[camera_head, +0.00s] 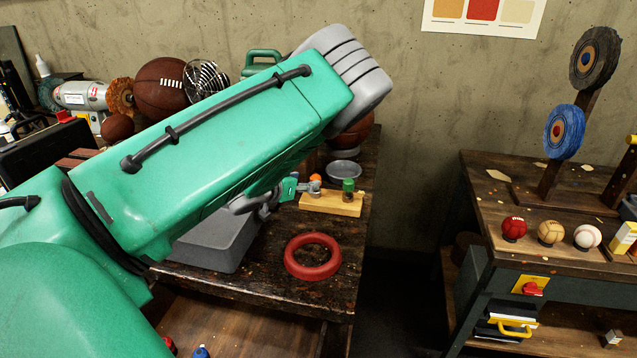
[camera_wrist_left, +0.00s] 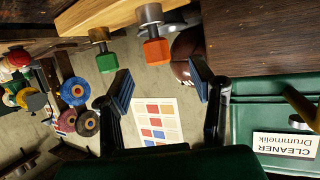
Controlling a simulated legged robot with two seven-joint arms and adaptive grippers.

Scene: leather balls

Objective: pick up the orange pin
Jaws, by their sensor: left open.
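The orange pin (camera_head: 315,178) stands on a wooden block (camera_head: 331,208) on the dark workbench, left of a green pin (camera_head: 348,185). In the left wrist view the orange pin (camera_wrist_left: 156,51) hangs from the block (camera_wrist_left: 110,17) as the picture is turned over, with the green pin (camera_wrist_left: 106,62) to its left. My left gripper (camera_head: 292,188) is close to the left side of the orange pin, partly hidden by my arm. In the wrist view its two fingers (camera_wrist_left: 160,84) are apart, with the orange pin ahead of the gap and nothing between them. My right gripper is not in view.
A red ring (camera_head: 312,275) lies in front of the block, and a grey dish (camera_head: 344,169) stands behind it. A grey box (camera_head: 215,243) sits under my arm. A second bench (camera_head: 560,262) with several balls stands at the right, across a gap.

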